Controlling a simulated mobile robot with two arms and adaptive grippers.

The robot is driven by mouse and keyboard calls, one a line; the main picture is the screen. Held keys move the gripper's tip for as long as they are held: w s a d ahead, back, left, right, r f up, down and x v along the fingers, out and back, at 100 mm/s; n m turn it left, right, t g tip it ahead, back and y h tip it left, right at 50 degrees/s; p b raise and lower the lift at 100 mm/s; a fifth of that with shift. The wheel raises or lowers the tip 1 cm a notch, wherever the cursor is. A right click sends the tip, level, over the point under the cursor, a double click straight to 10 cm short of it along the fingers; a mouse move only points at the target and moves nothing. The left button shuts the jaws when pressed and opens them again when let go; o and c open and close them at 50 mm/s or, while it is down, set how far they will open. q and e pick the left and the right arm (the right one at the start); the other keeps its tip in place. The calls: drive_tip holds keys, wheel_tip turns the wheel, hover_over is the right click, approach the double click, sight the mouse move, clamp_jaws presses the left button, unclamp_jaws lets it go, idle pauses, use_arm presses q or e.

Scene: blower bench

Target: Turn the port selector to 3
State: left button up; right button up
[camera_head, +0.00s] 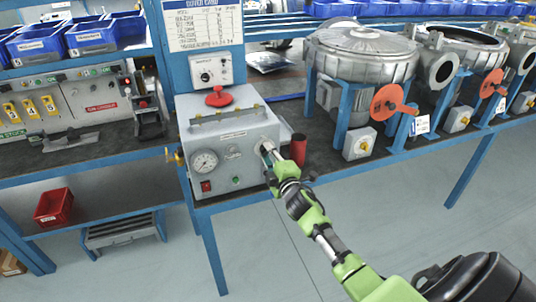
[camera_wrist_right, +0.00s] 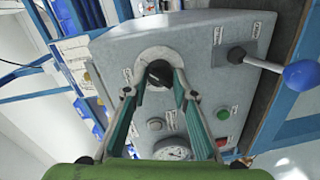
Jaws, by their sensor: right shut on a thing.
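The port selector is a black knob (camera_wrist_right: 159,73) on the grey front panel of a box, with small labels around it that are too small to read. My right gripper (camera_wrist_right: 160,88) has a finger on each side of the knob and is shut on it. In the head view my right arm comes in from the lower right, and my right gripper (camera_head: 267,150) is at the right part of the grey box's (camera_head: 228,150) front panel, hiding the knob there. I cannot tell which number the knob points to. My left gripper is not in view.
A pressure gauge (camera_head: 204,162) and a red switch (camera_head: 206,186) are on the same panel. A lever with a blue ball (camera_wrist_right: 301,75) sticks out beside the knob in the wrist view. A dark red cylinder (camera_head: 298,149) stands right of the box. Blowers (camera_head: 362,55) stand further right.

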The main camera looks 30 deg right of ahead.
idle(0.4)
drive_tip(key=o, duration=1.1)
drive_tip(key=v, duration=1.2)
drive_tip(key=shift+d, duration=0.1)
drive_tip(key=shift+f, duration=0.1)
